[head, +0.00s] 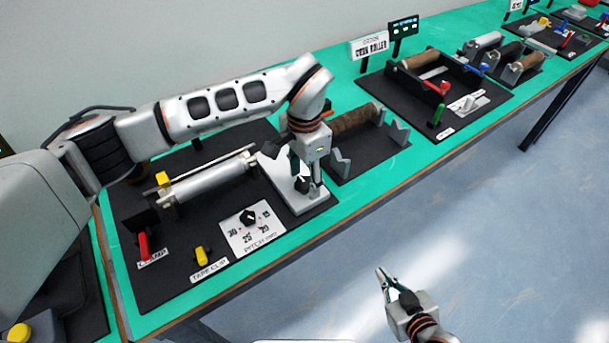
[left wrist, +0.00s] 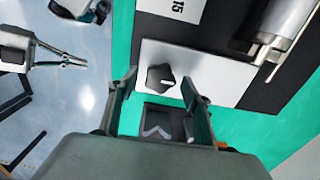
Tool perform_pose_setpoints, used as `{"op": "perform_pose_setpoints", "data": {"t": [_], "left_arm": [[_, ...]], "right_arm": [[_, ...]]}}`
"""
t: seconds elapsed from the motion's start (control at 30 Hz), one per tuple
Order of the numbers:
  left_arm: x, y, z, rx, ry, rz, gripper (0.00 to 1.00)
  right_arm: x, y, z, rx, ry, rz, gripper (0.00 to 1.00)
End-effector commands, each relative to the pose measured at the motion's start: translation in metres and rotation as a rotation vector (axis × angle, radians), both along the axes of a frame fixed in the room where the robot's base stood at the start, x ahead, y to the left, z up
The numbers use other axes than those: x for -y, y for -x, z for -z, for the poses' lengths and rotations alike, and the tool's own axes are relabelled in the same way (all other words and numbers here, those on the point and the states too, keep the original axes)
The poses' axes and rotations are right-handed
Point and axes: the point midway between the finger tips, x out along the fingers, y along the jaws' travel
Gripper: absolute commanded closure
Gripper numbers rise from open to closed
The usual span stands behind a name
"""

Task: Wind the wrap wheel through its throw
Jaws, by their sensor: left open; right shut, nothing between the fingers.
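A black faceted knob (left wrist: 160,78) with a white mark sits on a white plate (left wrist: 215,68); no label on it is readable, so I cannot tell if it is the wrap wheel. My left gripper (left wrist: 160,80) is open, with its fingertips on either side of the knob; contact is not clear. In the head view the left gripper (head: 305,186) is over the white plate (head: 310,203) at the right end of the roller station and hides the knob. My right gripper (head: 383,284) is shut and empty, over the floor beyond the table's front edge.
A silver roller (head: 215,178), a pitch dial (head: 249,217), a yellow tape clip (head: 201,256) and a red clamp lever (head: 144,245) share the black board. A brown roll in a cradle (head: 352,120) stands close right of my left gripper. More stations line the table beyond.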

Motion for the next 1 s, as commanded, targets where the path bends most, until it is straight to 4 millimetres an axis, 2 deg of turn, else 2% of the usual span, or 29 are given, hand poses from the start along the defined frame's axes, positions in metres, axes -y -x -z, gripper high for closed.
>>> {"op": "perform_pose_setpoints", "data": {"t": [0.13, 0.27, 0.3, 0.67, 1.0], "left_arm": [[0.000, 0.000, 0.000, 0.000, 0.000, 0.000, 0.51], [0.000, 0.000, 0.000, 0.000, 0.000, 0.000, 0.85], [0.000, 0.000, 0.000, 0.000, 0.000, 0.000, 0.90], [0.000, -0.001, 0.000, 0.001, 0.000, 0.036, 0.89], [-0.001, -0.001, 0.001, 0.002, -0.002, 0.252, 0.89]], "right_arm": [[0.000, 0.000, 0.000, 0.000, 0.000, 0.001, 1.00], [0.000, 0.000, 0.001, -0.002, 0.000, 0.002, 1.00], [0.000, 0.000, 0.002, -0.003, 0.001, 0.002, 1.00], [0.001, 0.002, 0.007, -0.007, 0.001, 0.001, 1.00], [0.000, 0.000, 0.016, 0.000, -0.002, 0.001, 1.00]]}}
